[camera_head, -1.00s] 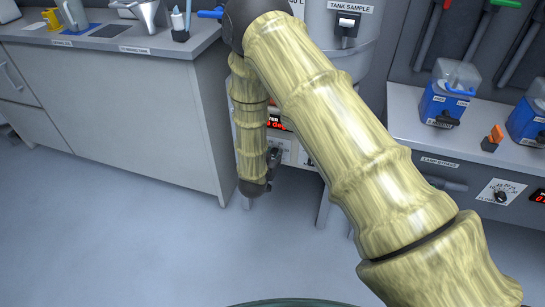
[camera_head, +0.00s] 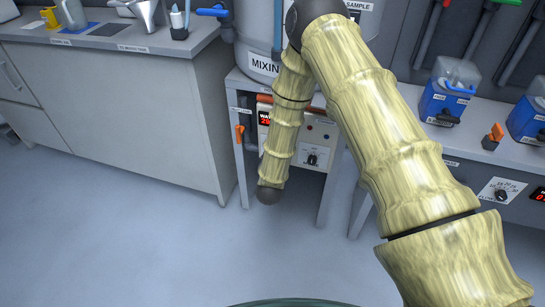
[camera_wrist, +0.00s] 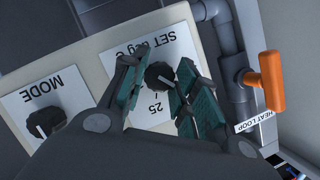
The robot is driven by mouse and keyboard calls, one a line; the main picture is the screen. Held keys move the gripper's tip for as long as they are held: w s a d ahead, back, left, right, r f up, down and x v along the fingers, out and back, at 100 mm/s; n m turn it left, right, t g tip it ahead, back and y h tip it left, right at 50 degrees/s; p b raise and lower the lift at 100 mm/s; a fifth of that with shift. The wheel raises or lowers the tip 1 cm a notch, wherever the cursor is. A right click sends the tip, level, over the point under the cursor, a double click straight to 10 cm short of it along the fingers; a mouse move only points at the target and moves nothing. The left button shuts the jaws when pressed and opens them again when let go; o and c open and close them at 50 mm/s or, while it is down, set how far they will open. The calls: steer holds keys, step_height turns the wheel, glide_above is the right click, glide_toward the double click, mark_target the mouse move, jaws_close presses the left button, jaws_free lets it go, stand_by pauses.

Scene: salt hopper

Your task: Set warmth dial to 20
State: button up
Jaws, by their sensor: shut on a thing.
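The warmth dial (camera_wrist: 158,75) is a black knob on a white plate marked "SET deg C" in the wrist view, where the plate appears upside down. A "25" shows on its scale. Its white pointer line slants right and slightly down in the picture; the number there is covered by a finger. My gripper (camera_wrist: 160,84) has its teal-padded fingers on both sides of the knob, shut on it. In the head view my arm hides the gripper and this dial. A red display (camera_head: 264,117) beside the arm is partly covered; its digits seem to start with 2.
A second black knob, marked MODE (camera_wrist: 45,122), sits beside the dial. An orange valve handle (camera_wrist: 265,80), by a "HEAT LOOP" label, stands close to the fingers. The mixing tank (camera_head: 258,40) is above the panel. The floor in front is clear.

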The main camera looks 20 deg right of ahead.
steer(key=shift+d+m+t+y+b, duration=0.1)
steer(key=shift+m+t+y+b, duration=0.25)
steer(key=shift+m, duration=0.55)
steer(key=o, duration=1)
steer(key=shift+s, duration=0.1)
steer(key=v, duration=1.2)
steer(key=shift+f, duration=0.15)
